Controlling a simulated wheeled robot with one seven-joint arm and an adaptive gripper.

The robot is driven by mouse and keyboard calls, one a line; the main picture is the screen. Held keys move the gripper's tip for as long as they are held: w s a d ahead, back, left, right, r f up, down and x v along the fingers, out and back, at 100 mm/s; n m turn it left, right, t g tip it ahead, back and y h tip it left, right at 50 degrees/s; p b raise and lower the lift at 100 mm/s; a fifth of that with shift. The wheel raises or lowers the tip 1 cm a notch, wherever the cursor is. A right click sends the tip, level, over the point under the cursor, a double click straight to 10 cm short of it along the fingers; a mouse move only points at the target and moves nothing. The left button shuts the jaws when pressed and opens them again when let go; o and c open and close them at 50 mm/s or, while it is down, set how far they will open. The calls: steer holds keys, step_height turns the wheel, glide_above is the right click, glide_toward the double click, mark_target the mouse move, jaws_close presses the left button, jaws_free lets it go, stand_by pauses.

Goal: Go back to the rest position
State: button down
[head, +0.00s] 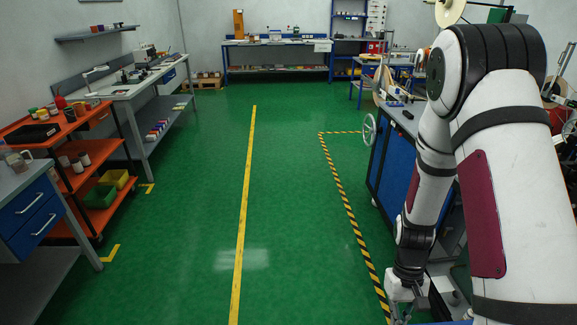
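My arm comes in from the right side of the head view, bends at the upper right and reaches down. My gripper (405,308) hangs at the lower end of the arm, near the bottom edge of the picture. It is small, dark and partly cut off, so I cannot see whether its fingers are open or shut or hold anything. No rest position is marked in the view.
A blue cabinet with a handwheel (369,130) stands right of the black-and-yellow floor tape (343,205). An orange cart (75,187) and workbenches line the left. A long bench (277,42) stands at the back. The green floor (190,220) between is clear.

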steer(key=w+a+r+t, duration=0.1)
steer(key=a+r+t, duration=0.1)
steer(key=r, duration=1)
steer(key=w+a+r+t, duration=0.1)
steer(key=a+r+t, duration=0.15)
steer(key=r, duration=0.85)
steer(key=s+a+r+t, duration=0.2)
steer(key=s+r+t, duration=0.3)
steer(key=s+r, duration=0.6)
step_height(320, 180, up, 4)
steer(key=shift+r, duration=0.15)
